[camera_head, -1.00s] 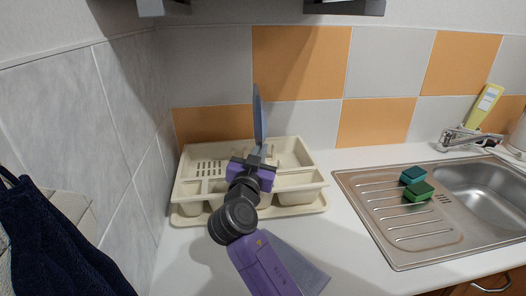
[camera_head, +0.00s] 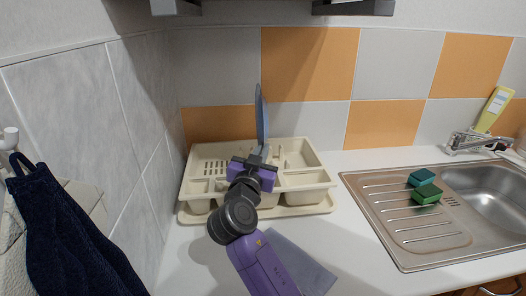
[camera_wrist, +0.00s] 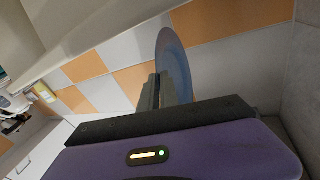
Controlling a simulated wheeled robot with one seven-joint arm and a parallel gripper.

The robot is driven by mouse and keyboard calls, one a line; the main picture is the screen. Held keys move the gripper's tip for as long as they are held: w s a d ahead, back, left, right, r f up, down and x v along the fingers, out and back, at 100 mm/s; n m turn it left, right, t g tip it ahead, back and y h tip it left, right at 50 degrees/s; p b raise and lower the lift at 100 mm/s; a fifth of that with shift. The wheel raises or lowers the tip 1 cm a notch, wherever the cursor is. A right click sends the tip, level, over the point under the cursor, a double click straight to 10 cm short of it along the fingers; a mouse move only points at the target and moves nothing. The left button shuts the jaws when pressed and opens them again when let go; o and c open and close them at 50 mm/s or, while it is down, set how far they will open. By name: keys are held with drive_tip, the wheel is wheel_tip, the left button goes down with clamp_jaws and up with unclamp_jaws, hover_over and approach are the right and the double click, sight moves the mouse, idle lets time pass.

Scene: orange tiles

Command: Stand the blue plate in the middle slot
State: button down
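The blue plate (camera_head: 260,112) is upright and nearly edge-on to the head camera, above the cream dish rack (camera_head: 318,186). My gripper (camera_head: 258,155) is shut on the plate's lower edge. In the wrist view the plate (camera_wrist: 174,62) rises from between the fingers (camera_wrist: 163,90). My gripper and arm hide the middle of the rack, and I cannot tell which slot lies below the plate. I also cannot tell whether the plate touches the rack.
A steel sink (camera_head: 405,228) is at the right, with a teal sponge (camera_head: 422,178) and a green sponge (camera_head: 426,194) on its drainboard. A yellow bottle (camera_head: 492,110) stands by the tap. A tiled wall is close at the left, with a dark towel (camera_head: 70,230).

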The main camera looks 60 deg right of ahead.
drive_tip(key=shift+w+f, duration=0.1)
drive_tip(key=shift+w, duration=0.3)
drive_tip(key=shift+w+a+b, duration=0.35)
drive_tip(key=shift+b, duration=0.05)
